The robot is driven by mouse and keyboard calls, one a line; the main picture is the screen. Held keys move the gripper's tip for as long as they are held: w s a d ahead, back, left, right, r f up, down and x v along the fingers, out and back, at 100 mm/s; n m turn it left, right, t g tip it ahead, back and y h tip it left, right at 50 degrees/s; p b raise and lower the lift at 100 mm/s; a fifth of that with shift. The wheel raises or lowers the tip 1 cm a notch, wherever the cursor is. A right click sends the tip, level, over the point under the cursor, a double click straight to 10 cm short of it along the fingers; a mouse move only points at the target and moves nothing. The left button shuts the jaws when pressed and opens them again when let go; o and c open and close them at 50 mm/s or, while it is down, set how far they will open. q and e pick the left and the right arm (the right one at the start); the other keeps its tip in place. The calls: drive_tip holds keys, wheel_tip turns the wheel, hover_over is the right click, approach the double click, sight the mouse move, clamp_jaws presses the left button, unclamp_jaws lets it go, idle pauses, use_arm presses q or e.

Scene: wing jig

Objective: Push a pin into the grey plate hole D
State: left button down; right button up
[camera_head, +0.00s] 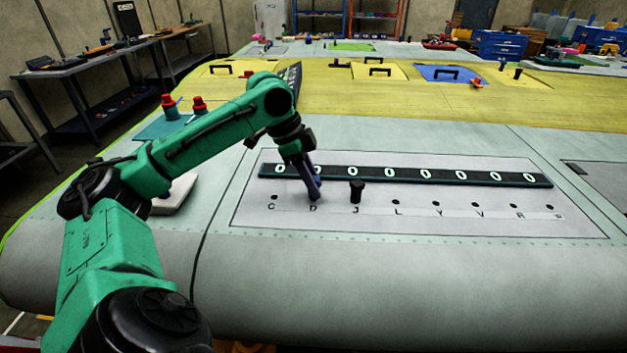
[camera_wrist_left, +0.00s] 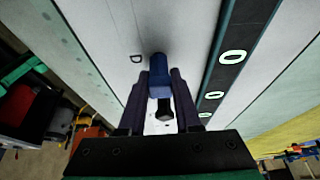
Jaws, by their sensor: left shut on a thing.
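The light grey plate (camera_head: 440,217) has a row of holes with letters below them. My left gripper (camera_head: 315,194) is over the plate at the letter D. In the left wrist view its fingers (camera_wrist_left: 161,80) are shut on a blue pin (camera_wrist_left: 159,72). The pin's far end is beside the printed D (camera_wrist_left: 136,58). The hole at D is hidden by the pin and fingers, and I cannot tell whether the pin is in it. A black pin (camera_head: 356,190) stands upright at the letter J. My right gripper is not in view.
A dark strip with white rings (camera_head: 405,174) runs just behind the holes. Yellow panels with black handles (camera_head: 380,71) lie further back. The plate right of J is clear.

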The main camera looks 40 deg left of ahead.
use_arm(q)
drive_tip(key=shift+f, duration=0.35)
drive_tip(key=c, duration=0.5)
unclamp_jaws()
drive_tip(key=shift+r, duration=0.1)
drive_tip(key=p+v, duration=0.2)
drive_tip(key=v, duration=1.2)
drive_tip(key=shift+s+a+r, duration=0.1)
drive_tip(key=shift+r, duration=0.05)
